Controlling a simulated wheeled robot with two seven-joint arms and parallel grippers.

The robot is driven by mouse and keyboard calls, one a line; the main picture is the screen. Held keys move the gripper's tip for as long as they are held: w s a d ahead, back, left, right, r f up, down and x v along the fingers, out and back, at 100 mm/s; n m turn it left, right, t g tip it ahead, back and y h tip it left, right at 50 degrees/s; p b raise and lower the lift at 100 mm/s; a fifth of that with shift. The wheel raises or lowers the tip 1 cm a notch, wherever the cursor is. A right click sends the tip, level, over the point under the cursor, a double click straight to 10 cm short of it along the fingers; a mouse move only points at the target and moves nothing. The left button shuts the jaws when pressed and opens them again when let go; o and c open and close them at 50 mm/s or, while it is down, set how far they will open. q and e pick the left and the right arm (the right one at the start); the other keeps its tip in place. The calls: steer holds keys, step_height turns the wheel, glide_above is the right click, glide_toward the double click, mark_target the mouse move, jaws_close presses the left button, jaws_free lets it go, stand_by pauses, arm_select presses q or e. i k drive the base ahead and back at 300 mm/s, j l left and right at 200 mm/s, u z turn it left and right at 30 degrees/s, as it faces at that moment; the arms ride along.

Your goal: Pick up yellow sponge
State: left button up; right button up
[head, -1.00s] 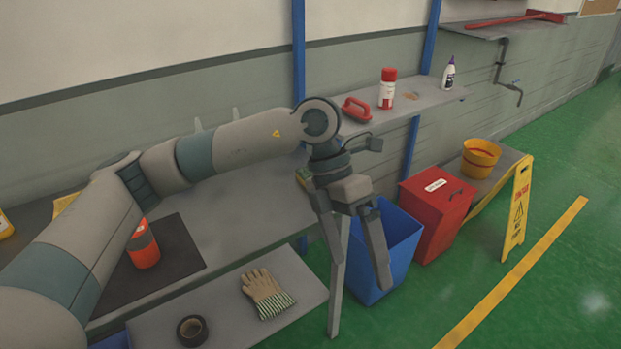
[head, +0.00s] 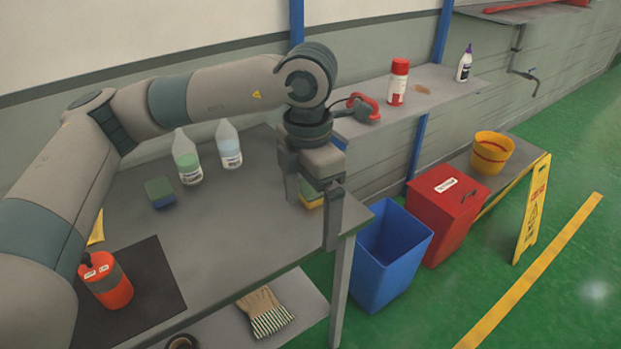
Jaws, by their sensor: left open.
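A sponge with a green top and yellow lower part (head: 311,200) lies near the right end of the grey table (head: 225,240). My left gripper (head: 312,222) points down over it, open, with one finger on each side of the sponge in the picture. The fingers hide part of the sponge, and I cannot tell whether they touch it. A second sponge, green and dark blue (head: 159,192), lies farther left on the table. My right gripper does not show.
Two clear bottles (head: 187,158) (head: 229,145) stand at the back of the table. An orange can (head: 106,283) stands on a dark mat (head: 150,290). A blue bin (head: 385,262) and red box (head: 441,212) stand right.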

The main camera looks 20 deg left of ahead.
mark_target(308, 195)
steer(key=i+j, duration=0.2)
steer(key=i, duration=0.2)
steer(key=i+j, duration=0.15)
steer(key=i, duration=0.3)
